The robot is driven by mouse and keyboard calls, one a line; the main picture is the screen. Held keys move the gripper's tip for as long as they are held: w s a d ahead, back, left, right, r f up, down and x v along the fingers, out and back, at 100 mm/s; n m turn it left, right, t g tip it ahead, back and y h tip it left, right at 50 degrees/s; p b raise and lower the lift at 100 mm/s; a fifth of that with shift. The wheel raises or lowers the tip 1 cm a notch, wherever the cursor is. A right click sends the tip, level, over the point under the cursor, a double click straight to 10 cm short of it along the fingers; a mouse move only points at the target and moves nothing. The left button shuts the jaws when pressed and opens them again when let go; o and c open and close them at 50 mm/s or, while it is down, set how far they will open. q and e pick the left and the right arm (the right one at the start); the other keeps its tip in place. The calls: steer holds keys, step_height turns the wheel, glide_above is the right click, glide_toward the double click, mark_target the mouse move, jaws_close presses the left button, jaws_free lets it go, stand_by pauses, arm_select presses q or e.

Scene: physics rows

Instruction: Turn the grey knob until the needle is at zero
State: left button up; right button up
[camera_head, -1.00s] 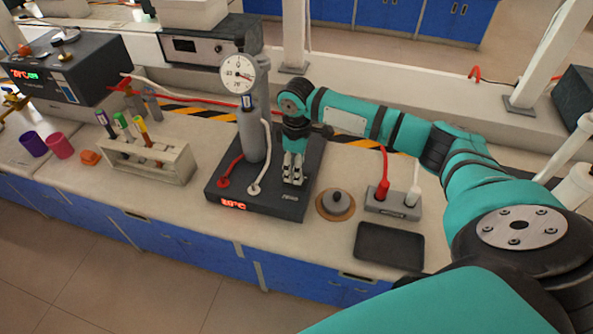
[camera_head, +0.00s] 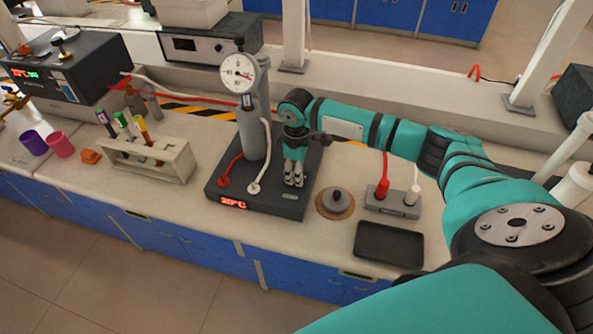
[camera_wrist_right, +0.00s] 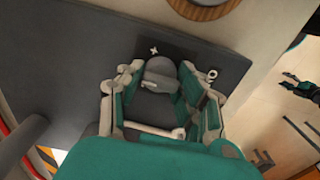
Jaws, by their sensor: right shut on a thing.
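The grey knob (camera_wrist_right: 160,73) sits on the dark device base between the fingers of my right gripper in the right wrist view. My right gripper (camera_head: 293,181) is shut on it, low over the right part of the dark base (camera_head: 290,208); the fingers hide the knob in the head view. The round white dial (camera_head: 239,73) with its needle tops the grey column (camera_head: 251,135). The needle points to the lower right; its exact reading is too small to tell. A red display (camera_head: 233,203) glows on the base front.
A round grey lidded piece on a brown disc (camera_head: 336,203), a socket block with plugs (camera_head: 393,202) and a black tray (camera_head: 389,245) stand to the right. A tube rack (camera_head: 148,160) stands left. Red and white cables run by the column.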

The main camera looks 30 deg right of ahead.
steer(key=shift+a+r+n+p, duration=0.1)
steer(key=shift+r+n+p, duration=0.15)
steer(key=shift+n+p, duration=0.7)
steer(key=n+p, duration=0.2)
steer(key=n, duration=0.1)
steer(key=shift+p, duration=0.3)
steer(key=n+p, duration=0.1)
steer(key=n, duration=0.2)
steer(key=shift+f, duration=0.1)
steer(key=shift+f+n+p, duration=0.1)
steer(key=shift+n+p, duration=0.35)
steer(key=shift+n, duration=1.5)
steer(key=o, duration=1.2)
steer(key=shift+c, duration=0.2)
step_height(320, 180, up, 12)
